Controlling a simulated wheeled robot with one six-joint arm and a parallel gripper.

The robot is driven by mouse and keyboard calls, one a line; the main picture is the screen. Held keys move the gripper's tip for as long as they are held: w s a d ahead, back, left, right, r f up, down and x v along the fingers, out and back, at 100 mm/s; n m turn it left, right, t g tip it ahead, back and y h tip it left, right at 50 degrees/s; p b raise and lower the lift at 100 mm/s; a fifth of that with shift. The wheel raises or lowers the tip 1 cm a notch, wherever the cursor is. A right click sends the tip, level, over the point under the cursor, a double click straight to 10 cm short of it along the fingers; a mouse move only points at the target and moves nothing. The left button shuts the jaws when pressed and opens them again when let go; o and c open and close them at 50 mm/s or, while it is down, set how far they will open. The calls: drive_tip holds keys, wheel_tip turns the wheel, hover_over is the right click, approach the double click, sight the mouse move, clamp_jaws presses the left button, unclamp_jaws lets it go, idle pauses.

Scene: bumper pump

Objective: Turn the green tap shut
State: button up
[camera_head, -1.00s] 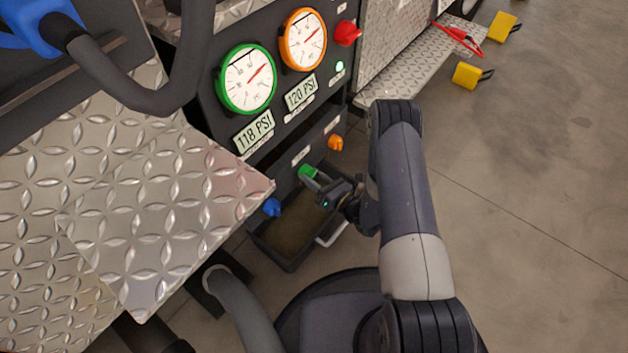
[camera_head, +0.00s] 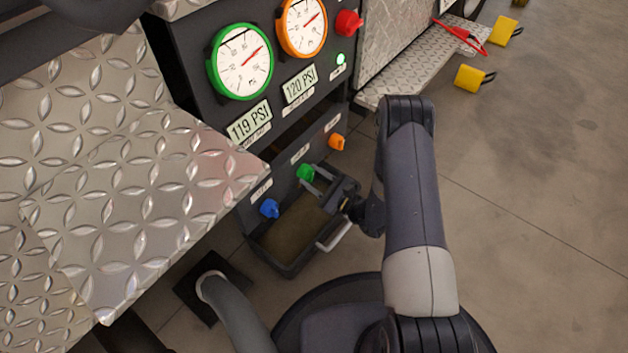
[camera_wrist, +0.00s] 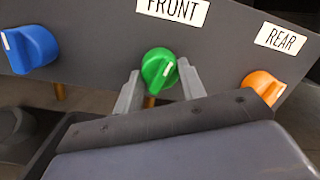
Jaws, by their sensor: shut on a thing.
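The green tap (camera_head: 305,172) is a small knob on the lower dark panel, between the blue tap and the orange tap. In the wrist view the green tap (camera_wrist: 158,66) sits under the FRONT label, with a white mark on its face slightly tilted from upright. My gripper (camera_head: 312,180) reaches it from the right. In the wrist view my gripper (camera_wrist: 160,86) has one grey finger on each side of the green tap and is shut on it. The fingers hide part of the tap's lower sides.
The blue tap (camera_head: 269,208) is to the left and the orange tap (camera_head: 337,142) to the right, under the REAR label (camera_wrist: 281,39). A dark tray (camera_head: 290,262) lies below. A diamond-plate step (camera_head: 150,215) juts out at left. Open floor (camera_head: 540,200) lies at right.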

drive_tip(key=shift+n, duration=1.7)
drive_tip(key=o, duration=1)
drive_tip(key=shift+c, duration=0.2)
drive_tip(key=p+v, duration=0.3)
drive_tip(key=v, duration=0.7)
drive_tip(key=shift+d, duration=0.4)
drive_tip(key=shift+s, duration=0.1)
